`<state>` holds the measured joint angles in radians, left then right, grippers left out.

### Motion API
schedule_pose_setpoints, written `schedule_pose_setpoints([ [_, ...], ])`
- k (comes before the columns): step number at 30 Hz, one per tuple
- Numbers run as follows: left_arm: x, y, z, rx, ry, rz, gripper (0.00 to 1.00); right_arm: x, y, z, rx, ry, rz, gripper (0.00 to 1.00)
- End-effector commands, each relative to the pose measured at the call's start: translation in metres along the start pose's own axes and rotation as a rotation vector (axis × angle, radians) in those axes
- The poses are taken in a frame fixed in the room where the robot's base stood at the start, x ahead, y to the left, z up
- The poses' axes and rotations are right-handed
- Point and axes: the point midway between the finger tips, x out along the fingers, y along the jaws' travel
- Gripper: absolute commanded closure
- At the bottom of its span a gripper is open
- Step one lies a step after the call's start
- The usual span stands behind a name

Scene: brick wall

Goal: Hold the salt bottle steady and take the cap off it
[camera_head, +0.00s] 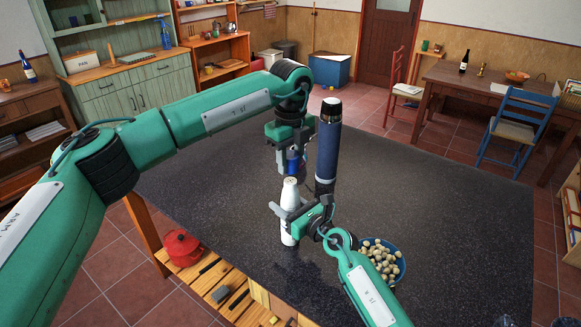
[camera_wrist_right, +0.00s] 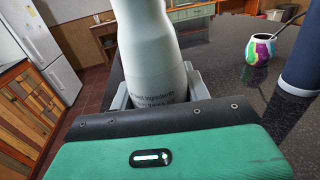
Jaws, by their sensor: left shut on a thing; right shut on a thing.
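The white salt bottle (camera_head: 290,191) stands upright near the front edge of the dark table. My right gripper (camera_head: 287,212) is shut around its lower body. In the right wrist view the bottle (camera_wrist_right: 152,48) shows small lettering low down, and its top is cut off. My left gripper (camera_head: 291,166) points down just above and behind the bottle's top in the head view. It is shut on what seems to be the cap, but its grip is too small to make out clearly. I cannot tell whether the cap touches the bottle.
A tall dark-blue flask (camera_head: 327,145) stands close right of the bottle. A multicoloured cup (camera_wrist_right: 260,49) with a straw stands behind. A blue bowl (camera_head: 401,255) of small round pale things is at the right front. The dark tabletop (camera_head: 440,215) is clear further right.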

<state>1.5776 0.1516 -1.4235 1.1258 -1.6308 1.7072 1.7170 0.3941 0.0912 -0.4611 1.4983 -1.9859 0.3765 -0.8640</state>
Motion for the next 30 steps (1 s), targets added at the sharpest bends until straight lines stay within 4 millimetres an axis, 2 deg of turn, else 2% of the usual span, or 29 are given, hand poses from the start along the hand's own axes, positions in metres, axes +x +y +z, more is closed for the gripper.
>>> schedule_pose_setpoints([
  [4,0.001,0.0,0.0,0.0,0.001,0.001,0.9,-0.001,0.0,-0.004,0.001,0.006,0.001,1.0],
  [5,0.001,0.0,0.0,0.0,0.001,0.001,0.9,-0.001,0.0,-0.004,0.001,0.006,0.001,0.5],
  [8,0.001,0.0,0.0,0.0,0.001,0.001,0.9,0.0,0.0,-0.003,0.001,0.005,0.001,0.31],
  [9,0.001,0.0,0.0,0.0,0.001,0.001,0.9,0.0,0.0,-0.003,0.001,0.004,0.001,0.27],
  [20,0.001,0.0,0.0,0.0,0.001,0.0,0.9,-0.005,0.0,-0.002,0.0,0.002,0.0,0.27],
  [23,0.002,0.0,0.0,-0.001,0.001,0.0,0.9,-0.018,0.0,-0.002,0.002,0.002,0.0,0.27],
  [30,0.008,0.0,0.0,0.0,0.001,0.001,0.9,-0.066,0.0,-0.004,-0.001,0.003,0.0,0.27],
])
